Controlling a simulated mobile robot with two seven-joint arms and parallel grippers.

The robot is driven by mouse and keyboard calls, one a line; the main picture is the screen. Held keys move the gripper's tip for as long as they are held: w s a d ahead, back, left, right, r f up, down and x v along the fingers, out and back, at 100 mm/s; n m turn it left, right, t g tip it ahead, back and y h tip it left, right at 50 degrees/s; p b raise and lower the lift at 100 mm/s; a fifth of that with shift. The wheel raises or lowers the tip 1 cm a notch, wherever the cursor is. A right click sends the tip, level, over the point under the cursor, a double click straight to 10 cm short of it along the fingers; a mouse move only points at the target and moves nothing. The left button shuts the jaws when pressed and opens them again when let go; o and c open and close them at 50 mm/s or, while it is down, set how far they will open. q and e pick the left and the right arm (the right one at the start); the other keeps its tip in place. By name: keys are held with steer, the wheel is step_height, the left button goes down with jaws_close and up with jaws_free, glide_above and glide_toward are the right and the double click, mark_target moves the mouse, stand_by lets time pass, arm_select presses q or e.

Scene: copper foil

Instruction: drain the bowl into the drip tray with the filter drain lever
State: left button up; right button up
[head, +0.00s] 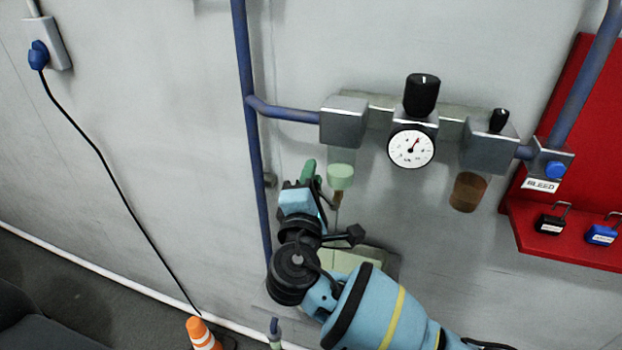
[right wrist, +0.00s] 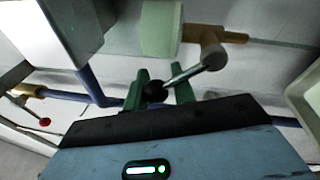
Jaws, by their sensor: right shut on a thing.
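The filter bowl (head: 341,176), pale green at its lower part, hangs under the left grey block of the wall unit. In the right wrist view its green part (right wrist: 160,28) has a brass drain fitting beside it. The drain lever (right wrist: 187,73) is a thin metal rod ending in a black ball knob (right wrist: 153,92). My right gripper (head: 311,173) is shut on the lever at its knob, with green fingers (right wrist: 160,93) either side. In the head view my gripper mostly hides the lever. The pale drip tray (head: 372,256) is below, partly hidden by my right arm. My left gripper is out of view.
A pressure gauge (head: 411,148) and black regulator knob (head: 422,95) sit right of the bowl, with a brown bowl (head: 468,191) beyond. A blue pipe (head: 249,150) runs down close left of my gripper. A red padlock board (head: 560,235) is at right.

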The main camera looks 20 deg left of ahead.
steer(key=o, duration=1)
steer(key=shift+d, duration=0.25)
steer(key=shift+c, duration=0.2)
steer(key=shift+a, duration=0.15)
steer(key=shift+s+f, duration=0.1)
steer(key=shift+s, duration=0.2)
steer(key=s+d, duration=0.1)
steer(key=s, duration=0.6)
steer(key=shift+d+f, duration=0.15)
steer(key=shift+f, duration=0.25)
